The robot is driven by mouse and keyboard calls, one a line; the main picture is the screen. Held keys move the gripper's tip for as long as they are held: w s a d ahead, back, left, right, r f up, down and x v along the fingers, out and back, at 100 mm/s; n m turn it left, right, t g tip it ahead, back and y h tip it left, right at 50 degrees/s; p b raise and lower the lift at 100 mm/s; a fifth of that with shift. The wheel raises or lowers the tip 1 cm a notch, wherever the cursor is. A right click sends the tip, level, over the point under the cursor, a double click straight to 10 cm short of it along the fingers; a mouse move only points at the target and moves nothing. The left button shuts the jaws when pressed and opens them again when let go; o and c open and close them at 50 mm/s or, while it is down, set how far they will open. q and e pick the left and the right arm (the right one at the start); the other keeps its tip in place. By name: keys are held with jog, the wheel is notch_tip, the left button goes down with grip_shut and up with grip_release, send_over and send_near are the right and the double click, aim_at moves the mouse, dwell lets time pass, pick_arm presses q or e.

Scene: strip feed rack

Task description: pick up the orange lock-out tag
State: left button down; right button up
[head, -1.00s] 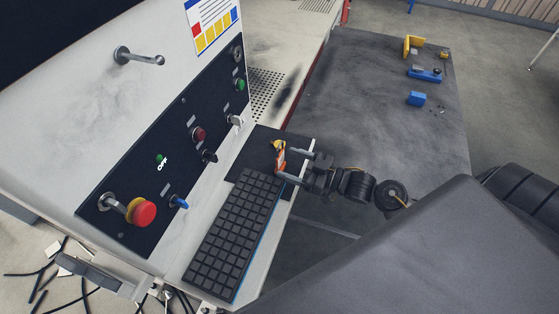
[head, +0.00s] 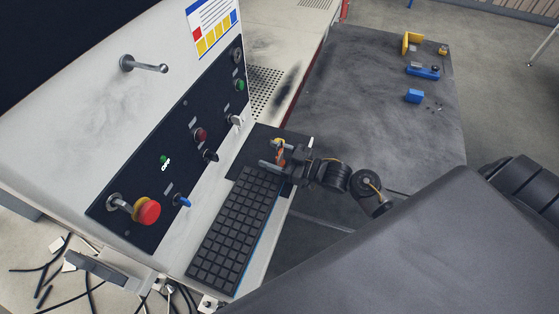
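The orange lock-out tag (head: 281,158) is a small piece at the dark pad above the keyboard, with a yellow part (head: 278,143) at its upper end. My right gripper (head: 287,154) comes in from the right over the pad. Its fingers are apart, one to the lower left of the tag and one to the upper right. The tag shows between them and is partly hidden by the gripper. I cannot tell whether a finger touches it. My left gripper is out of view.
The black keyboard (head: 234,232) lies just below the gripper. The control panel (head: 178,165), with a red emergency button (head: 147,212) and protruding knobs, stands to the left. A dark table (head: 375,120) at the right holds blue and yellow parts; its middle is clear.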

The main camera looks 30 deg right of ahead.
jog(key=c, duration=0.8)
jog(key=shift+r, duration=0.1)
jog(key=shift+r, duration=0.2)
notch_tip(320, 180, up, 2)
jog(key=shift+r+b, duration=0.1)
jog(key=shift+b, duration=0.5)
jog(key=s+r, duration=0.3)
jog(key=s, duration=0.1)
jog(key=s+a+r, duration=0.1)
jog(key=s+r, duration=0.2)
jog(key=s, duration=0.2)
jog(key=s+r, duration=0.4)
jog(key=s, duration=0.1)
jog(key=shift+a+r, duration=0.1)
jog(key=shift+a, duration=0.1)
